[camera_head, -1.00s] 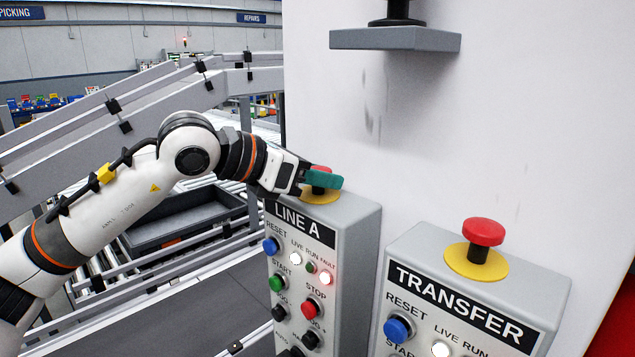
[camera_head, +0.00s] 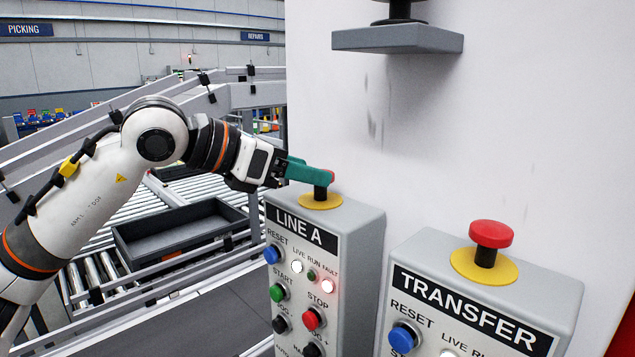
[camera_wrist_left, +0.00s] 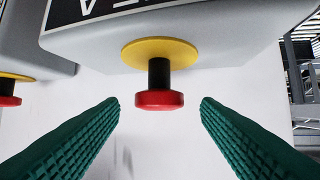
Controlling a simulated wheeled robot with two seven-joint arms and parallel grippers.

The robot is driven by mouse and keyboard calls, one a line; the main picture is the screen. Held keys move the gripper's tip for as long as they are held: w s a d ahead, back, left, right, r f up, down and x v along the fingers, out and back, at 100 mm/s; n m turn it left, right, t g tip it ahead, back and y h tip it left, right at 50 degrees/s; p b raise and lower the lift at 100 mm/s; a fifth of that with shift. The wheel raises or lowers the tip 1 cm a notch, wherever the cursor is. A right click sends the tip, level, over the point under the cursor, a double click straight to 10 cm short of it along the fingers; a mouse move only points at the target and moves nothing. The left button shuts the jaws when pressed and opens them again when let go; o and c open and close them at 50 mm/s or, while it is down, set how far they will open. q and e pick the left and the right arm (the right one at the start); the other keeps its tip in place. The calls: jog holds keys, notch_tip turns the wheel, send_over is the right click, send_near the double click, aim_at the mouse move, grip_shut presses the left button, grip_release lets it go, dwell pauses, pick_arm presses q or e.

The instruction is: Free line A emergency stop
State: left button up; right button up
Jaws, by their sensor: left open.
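The line A emergency stop (camera_head: 320,191) has a dark stem on a yellow disc, on top of the grey LINE A box (camera_head: 362,235). In the head view its red head is mostly hidden behind my left gripper (camera_head: 322,175), which reaches in from the left at the head's height. The left wrist view shows the red head (camera_wrist_left: 159,100) between the two green fingers of my left gripper (camera_wrist_left: 160,103), with a gap on both sides. The fingers are open and hold nothing. My right gripper is out of view.
The TRANSFER box (camera_head: 545,285) with its own red stop button (camera_head: 491,233) stands to the right. A grey shelf (camera_head: 400,40) juts from the pale wall above. A roller conveyor with a dark tray (camera_head: 180,235) lies behind my left arm.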

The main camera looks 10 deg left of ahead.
pick_arm(q)
jog(key=b+v, duration=0.2)
jog(key=v, duration=0.6)
jog(key=shift+s+a, duration=0.25)
jog(key=shift+r, duration=0.15)
